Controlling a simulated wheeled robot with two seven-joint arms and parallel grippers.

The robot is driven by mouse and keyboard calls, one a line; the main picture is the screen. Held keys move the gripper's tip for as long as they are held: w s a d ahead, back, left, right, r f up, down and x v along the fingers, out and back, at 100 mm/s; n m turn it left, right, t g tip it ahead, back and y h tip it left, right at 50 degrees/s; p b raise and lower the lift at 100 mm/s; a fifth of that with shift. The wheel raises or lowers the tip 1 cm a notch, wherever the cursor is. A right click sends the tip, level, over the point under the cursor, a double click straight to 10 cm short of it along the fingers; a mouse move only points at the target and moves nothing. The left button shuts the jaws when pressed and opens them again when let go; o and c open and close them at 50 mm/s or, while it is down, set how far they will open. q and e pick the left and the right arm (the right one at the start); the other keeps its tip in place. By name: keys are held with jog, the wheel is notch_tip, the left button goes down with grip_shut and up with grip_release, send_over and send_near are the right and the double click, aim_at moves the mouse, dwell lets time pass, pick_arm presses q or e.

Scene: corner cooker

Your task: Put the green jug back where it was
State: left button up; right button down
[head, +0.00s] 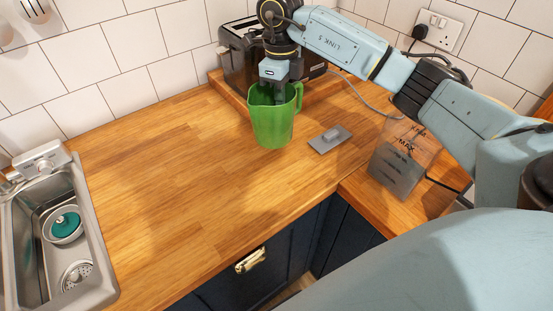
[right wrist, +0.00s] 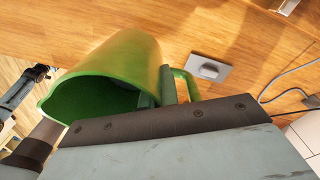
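The green jug (head: 272,122) is upright at the back of the wooden worktop, in front of the toaster. I cannot tell whether its base touches the wood. Its handle is on the right in the head view. My right gripper (head: 277,92) points down into the jug's mouth. In the right wrist view the jug (right wrist: 125,70) shows its open mouth, and my right gripper (right wrist: 158,92) has its fingers on either side of the jug's wall near the handle, shut on it. The fingertips are partly hidden.
A black and steel toaster (head: 240,62) stands behind the jug on a wooden board. A small grey plate with a raised knob (head: 330,138) lies right of the jug. A clear container marked MAX (head: 400,165) stands further right. The sink (head: 92,245) is at left; the worktop between is clear.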

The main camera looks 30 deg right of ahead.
jog(key=shift+m, duration=0.6)
jog(key=f, duration=0.3)
jog(key=d+f, duration=0.1)
jog(key=f, duration=0.6)
jog(key=shift+s+d, duration=0.1)
jog(key=shift+d, duration=0.05)
jog(key=shift+f, duration=0.1)
jog(key=c, duration=1.7)
grip_release()
jog(key=r, duration=1.2)
jog(key=shift+w+r, duration=0.2)
jog(key=shift+w, duration=0.05)
